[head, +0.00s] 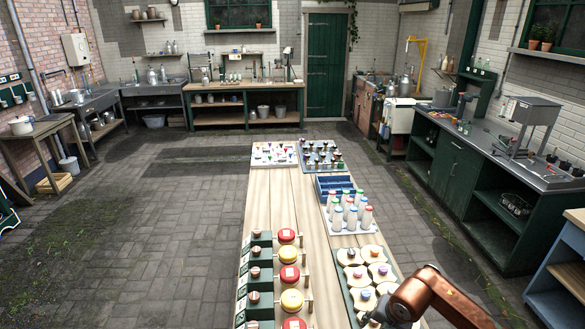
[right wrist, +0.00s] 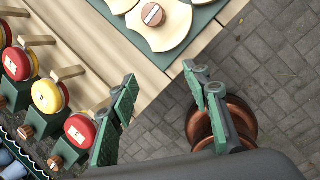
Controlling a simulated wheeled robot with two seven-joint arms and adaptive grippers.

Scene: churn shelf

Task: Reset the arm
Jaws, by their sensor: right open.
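My right arm enters the head view at the bottom right. Its gripper (head: 376,318) is partly cut off by the lower edge, near the table's front right corner. In the right wrist view the right gripper (right wrist: 160,88) has its green fingers spread apart with nothing between them. It is above the edge of the wooden table (right wrist: 150,65), partly over the paved floor. My left gripper is in neither view.
The long table (head: 285,210) carries green stands with red and yellow discs (head: 290,274), a board of cream pieces (head: 364,268), bottles (head: 352,212) and a blue crate (head: 338,184). Counters (head: 455,160) line the right wall. The paved floor (head: 130,230) at left is clear.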

